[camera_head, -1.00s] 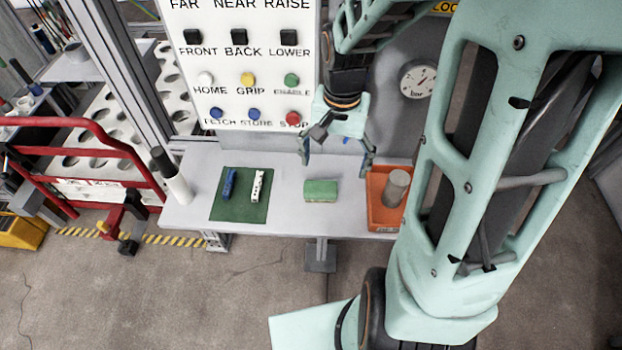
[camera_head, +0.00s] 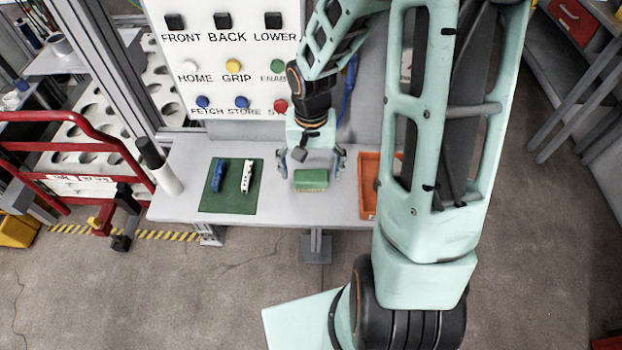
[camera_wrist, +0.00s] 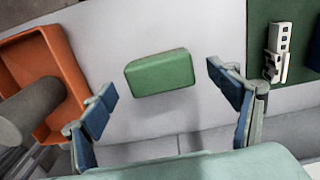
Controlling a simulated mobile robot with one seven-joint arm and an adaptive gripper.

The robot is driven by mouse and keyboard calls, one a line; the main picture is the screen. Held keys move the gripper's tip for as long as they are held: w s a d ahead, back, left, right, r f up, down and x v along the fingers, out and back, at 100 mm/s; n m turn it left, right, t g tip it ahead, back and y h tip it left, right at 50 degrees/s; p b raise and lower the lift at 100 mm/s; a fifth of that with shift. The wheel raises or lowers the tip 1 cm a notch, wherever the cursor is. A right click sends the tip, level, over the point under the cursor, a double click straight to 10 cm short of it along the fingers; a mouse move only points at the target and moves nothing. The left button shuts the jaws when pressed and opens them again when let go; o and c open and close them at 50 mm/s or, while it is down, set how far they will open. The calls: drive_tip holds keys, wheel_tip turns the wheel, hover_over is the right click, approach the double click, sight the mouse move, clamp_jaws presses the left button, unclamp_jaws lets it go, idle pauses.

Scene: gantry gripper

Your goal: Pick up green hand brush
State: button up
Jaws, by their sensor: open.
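The green hand brush (camera_head: 311,181) is a small block with a green top and a paler lower side. It lies on the light grey table, between a green mat and an orange bin. My gripper (camera_head: 311,168) is open and empty, pointing down just behind and above the brush, with a finger towards each side. In the wrist view the brush (camera_wrist: 160,73) lies between the two blue-padded fingers (camera_wrist: 160,80), with clear gaps on both sides. No contact shows.
The green mat (camera_head: 231,207) at left carries a blue item (camera_head: 218,176) and a white item (camera_head: 247,177). A button panel (camera_head: 225,60) rises behind the table. A dark-topped white cylinder (camera_head: 167,180) stands at left.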

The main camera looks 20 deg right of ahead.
sight(311, 176)
drive_tip(key=shift+f, duration=1.15)
drive_tip(key=shift+c, duration=0.7)
drive_tip(key=c, duration=1.1)
wheel_tip(311, 176, up, 10)
drive_tip(key=shift+r+p, duration=0.1)
drive_tip(key=shift+p, duration=0.2)
drive_tip(key=o, duration=0.6)
drive_tip(key=c, duration=0.5)
drive_tip(key=shift+o, duration=0.2)
drive_tip(key=shift+f, duration=0.2)
